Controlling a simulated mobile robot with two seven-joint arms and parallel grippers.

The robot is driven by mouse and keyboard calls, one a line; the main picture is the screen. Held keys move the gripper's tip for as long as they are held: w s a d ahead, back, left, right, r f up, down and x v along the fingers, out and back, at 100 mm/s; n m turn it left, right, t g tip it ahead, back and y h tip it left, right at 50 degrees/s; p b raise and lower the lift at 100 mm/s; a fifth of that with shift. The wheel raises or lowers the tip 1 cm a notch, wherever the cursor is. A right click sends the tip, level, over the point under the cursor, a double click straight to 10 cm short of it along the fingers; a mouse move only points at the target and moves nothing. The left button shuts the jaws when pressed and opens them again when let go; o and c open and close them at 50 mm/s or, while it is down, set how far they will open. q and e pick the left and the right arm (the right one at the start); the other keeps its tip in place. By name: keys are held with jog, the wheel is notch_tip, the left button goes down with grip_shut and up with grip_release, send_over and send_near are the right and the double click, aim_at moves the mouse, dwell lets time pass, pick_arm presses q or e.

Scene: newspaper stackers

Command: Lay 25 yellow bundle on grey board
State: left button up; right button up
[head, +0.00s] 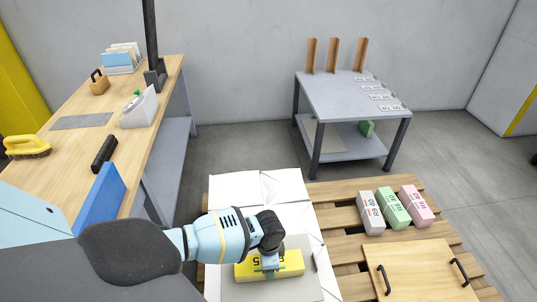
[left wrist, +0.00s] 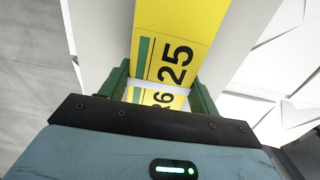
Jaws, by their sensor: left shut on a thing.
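The yellow bundle (head: 290,264) marked 25 is over the grey board (head: 238,290) on the pallet. It also shows in the left wrist view (left wrist: 180,25), with its 25 label facing the camera. My left gripper (head: 269,264) is shut on the bundle near its middle, from above. In the left wrist view the green fingers of the left gripper (left wrist: 160,90) stand on both sides of it. I cannot tell whether the bundle's underside touches the board. My right gripper is not in view.
White sheets (head: 235,188) cover the pallet's left part around the board. Grey (head: 370,213), green (head: 393,208) and pink (head: 417,206) bundles lie to the right. A wooden board with black handles (head: 420,272) is at the front right. A workbench (head: 140,150) stands left, a grey table (head: 335,98) behind.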

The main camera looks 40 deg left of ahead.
pick_arm(q)
jog(key=shift+f, duration=0.1)
jog(key=o, duration=1.3)
jog(key=shift+o, duration=1.1)
notch_tip(320, 180, up, 7)
jog(key=p, duration=0.2)
jog(key=shift+p, duration=0.35)
jog(key=shift+r, duration=0.4)
